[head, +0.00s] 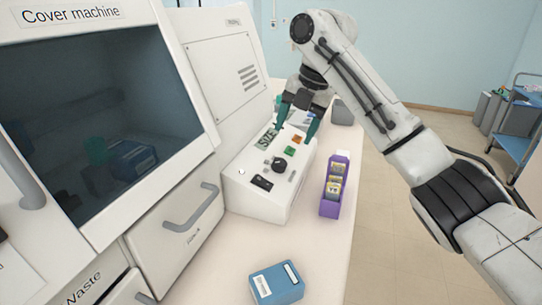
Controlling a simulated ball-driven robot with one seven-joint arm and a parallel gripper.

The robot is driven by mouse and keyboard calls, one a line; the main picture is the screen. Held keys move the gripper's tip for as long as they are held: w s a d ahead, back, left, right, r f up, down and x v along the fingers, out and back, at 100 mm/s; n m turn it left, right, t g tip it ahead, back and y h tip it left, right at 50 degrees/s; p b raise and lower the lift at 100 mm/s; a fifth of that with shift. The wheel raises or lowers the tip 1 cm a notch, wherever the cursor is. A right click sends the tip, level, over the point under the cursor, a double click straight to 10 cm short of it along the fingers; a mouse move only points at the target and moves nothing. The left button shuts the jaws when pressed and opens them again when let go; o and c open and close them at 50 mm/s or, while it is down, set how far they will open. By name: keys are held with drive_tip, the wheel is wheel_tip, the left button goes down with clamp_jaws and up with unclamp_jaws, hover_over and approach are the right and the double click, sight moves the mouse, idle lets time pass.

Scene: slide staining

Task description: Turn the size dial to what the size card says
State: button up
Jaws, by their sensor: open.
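A sloped control panel (250,200) on the white machine carries a black round dial (278,165). The mark that the dial points to is too small to read. A small greenish display (268,138) sits on the upper left of the panel. My gripper (298,122) has teal fingers. It is open, with nothing seen between the fingers, over the back part of the panel, beyond the dial and apart from it. I cannot make out which thing is the size card; part of the panel's back is hidden by my gripper.
Orange (297,139) and green (290,151) buttons and a black switch (262,183) are near the dial. A purple box (329,208) with yellowish cards stands right of the panel. A blue box (277,284) lies in front. The cover machine (180,90) fills the left.

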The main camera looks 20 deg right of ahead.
sight(281, 161)
drive_tip(key=x, duration=0.6)
drive_tip(key=w+x, duration=0.1)
drive_tip(key=x, duration=0.3)
drive_tip(key=shift+d+p, duration=0.1)
drive_tip(key=shift+p, duration=0.2)
drive_tip(key=shift+c, duration=0.4)
drive_tip(key=c, duration=1)
drive_tip(key=shift+o, duration=0.2)
